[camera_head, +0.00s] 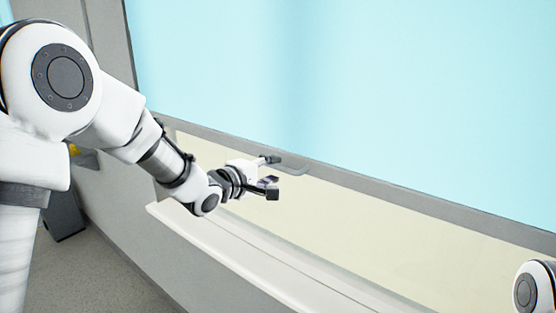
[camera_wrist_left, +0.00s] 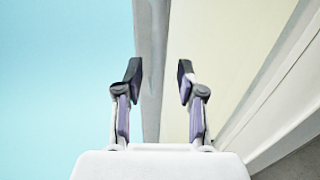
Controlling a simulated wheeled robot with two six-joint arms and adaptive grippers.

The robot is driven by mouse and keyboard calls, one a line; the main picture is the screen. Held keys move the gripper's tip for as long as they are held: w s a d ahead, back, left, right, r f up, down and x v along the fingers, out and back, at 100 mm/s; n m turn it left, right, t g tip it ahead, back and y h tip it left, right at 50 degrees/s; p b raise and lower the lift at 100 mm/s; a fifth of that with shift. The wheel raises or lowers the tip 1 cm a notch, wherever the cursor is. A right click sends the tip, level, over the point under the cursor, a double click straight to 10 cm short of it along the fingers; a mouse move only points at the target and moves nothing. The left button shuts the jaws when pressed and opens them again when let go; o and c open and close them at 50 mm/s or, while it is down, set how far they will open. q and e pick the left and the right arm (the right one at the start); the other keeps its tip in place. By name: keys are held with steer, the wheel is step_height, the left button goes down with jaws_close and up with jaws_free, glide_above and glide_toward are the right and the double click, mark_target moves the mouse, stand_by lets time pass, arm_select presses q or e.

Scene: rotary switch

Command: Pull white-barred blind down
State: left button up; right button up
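The blind (camera_head: 400,80) is a large light blue sheet that fills the upper part of the head view. A grey-white bar (camera_head: 400,196) runs along its lower edge, with a small loop handle (camera_head: 295,166) on it. My left gripper (camera_head: 271,174) is open beside the handle, its fingers one above the other. In the left wrist view, the bar (camera_wrist_left: 152,60) shows between the two open fingers of the left gripper (camera_wrist_left: 159,73). I cannot tell whether a finger touches the handle. My right gripper is out of view.
A cream panel (camera_head: 400,245) shows below the bar. A pale sill (camera_head: 230,258) runs under it, over a grey wall. A dark grey box (camera_head: 64,218) stands on the floor at the left. A piece of my right arm shows at the lower right.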

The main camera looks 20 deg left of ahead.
mark_target(278, 168)
arm_select(q)
steer(key=shift+w+d+p, duration=0.2)
steer(key=shift+w+d, duration=0.15)
steer(key=shift+w, duration=0.25)
steer(key=shift+w+d+p, duration=0.15)
steer(key=shift+w+d, duration=0.2)
steer(key=shift+w, duration=0.2)
steer(key=shift+w+d+f, duration=0.1)
steer(key=shift+d, duration=0.1)
steer(key=shift+a, duration=0.1)
steer(key=shift+a+f, duration=0.1)
steer(key=shift+a, duration=0.05)
jaws_close()
